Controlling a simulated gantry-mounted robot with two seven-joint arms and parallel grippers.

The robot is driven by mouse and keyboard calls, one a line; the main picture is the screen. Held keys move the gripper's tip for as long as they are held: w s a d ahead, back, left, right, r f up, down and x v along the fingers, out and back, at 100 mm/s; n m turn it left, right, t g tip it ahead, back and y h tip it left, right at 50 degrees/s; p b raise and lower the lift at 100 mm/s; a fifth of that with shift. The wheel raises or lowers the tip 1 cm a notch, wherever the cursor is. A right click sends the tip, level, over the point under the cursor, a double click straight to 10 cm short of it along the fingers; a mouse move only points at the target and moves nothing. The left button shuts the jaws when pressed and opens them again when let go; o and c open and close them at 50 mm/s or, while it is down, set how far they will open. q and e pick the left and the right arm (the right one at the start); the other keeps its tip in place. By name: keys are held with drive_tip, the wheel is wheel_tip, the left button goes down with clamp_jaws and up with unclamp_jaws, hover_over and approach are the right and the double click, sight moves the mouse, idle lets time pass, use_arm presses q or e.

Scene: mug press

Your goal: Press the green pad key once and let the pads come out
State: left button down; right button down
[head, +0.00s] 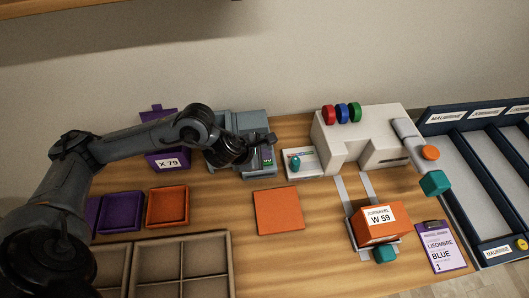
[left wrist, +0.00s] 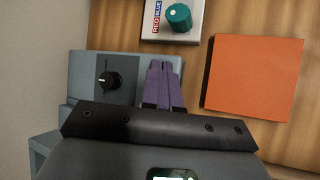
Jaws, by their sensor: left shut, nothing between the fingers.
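The blue-grey machine (head: 250,121) stands at the back of the table, left of centre. Its front has a dark panel with small green and purple marks (head: 267,157), too small to read. In the left wrist view the machine (left wrist: 85,65) shows a black dial (left wrist: 109,81). My left gripper (head: 266,141) is at the machine's right front, over or beside that panel. In the left wrist view its purple-looking fingers (left wrist: 163,67) are together and empty, over the machine's face. I cannot make out the green key there, or whether the fingers touch it. No pads show. My right gripper is out of view.
An orange square (head: 278,210) lies in front of the machine. A small white box with a teal knob (head: 294,161) and a white press (head: 365,140) stand to the right. An orange box (head: 377,224) is before the press. Trays (head: 167,208) lie at the left.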

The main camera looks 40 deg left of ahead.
use_arm(q)
drive_tip(key=shift+t+y, duration=0.3)
drive_tip(key=shift+t, duration=0.3)
drive_tip(key=r, duration=0.1)
drive_tip(key=w+a+r, duration=0.1)
drive_tip(key=r, duration=0.1)
drive_tip(key=w+r, duration=0.1)
drive_tip(key=shift+w+a+r, duration=0.25)
drive_tip(key=shift+a+r, duration=0.05)
drive_tip(key=shift+r, duration=0.05)
drive_tip(key=shift+f, duration=0.2)
drive_tip(key=b, duration=0.6)
hover_over(266, 162)
wheel_tip(266, 162, down, 7)
drive_tip(key=shift+r, duration=0.1)
drive_tip(key=shift+f+b, duration=0.85)
drive_tip(key=shift+f, duration=0.1)
idle(0.4)
drive_tip(key=shift+f+b, duration=0.3)
drive_tip(key=shift+b, duration=0.25)
